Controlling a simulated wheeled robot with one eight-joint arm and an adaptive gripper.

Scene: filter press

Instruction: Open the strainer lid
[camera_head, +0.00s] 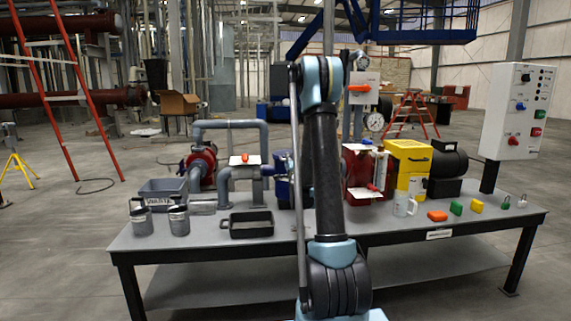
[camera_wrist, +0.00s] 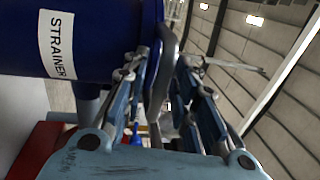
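The strainer is a dark blue body (camera_wrist: 105,25) with a white STRAINER label, seen turned on its side in the wrist view. A grey curved edge, which looks like its lid (camera_wrist: 168,55), runs down the right side of the body. My gripper (camera_wrist: 163,63) has its fingers apart, one on each side of this edge; contact is not clear. In the head view, a sliver of the blue strainer (camera_head: 283,190) shows left of my arm. The arm hides the rest of it and my gripper.
Grey pipes (camera_head: 230,125) and a red pump (camera_head: 203,165) stand left of the strainer. A black tray (camera_head: 250,231) lies on the bench front, with metal canisters (camera_head: 178,221) further left. A red unit (camera_head: 362,175) and yellow box (camera_head: 409,160) stand to the right.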

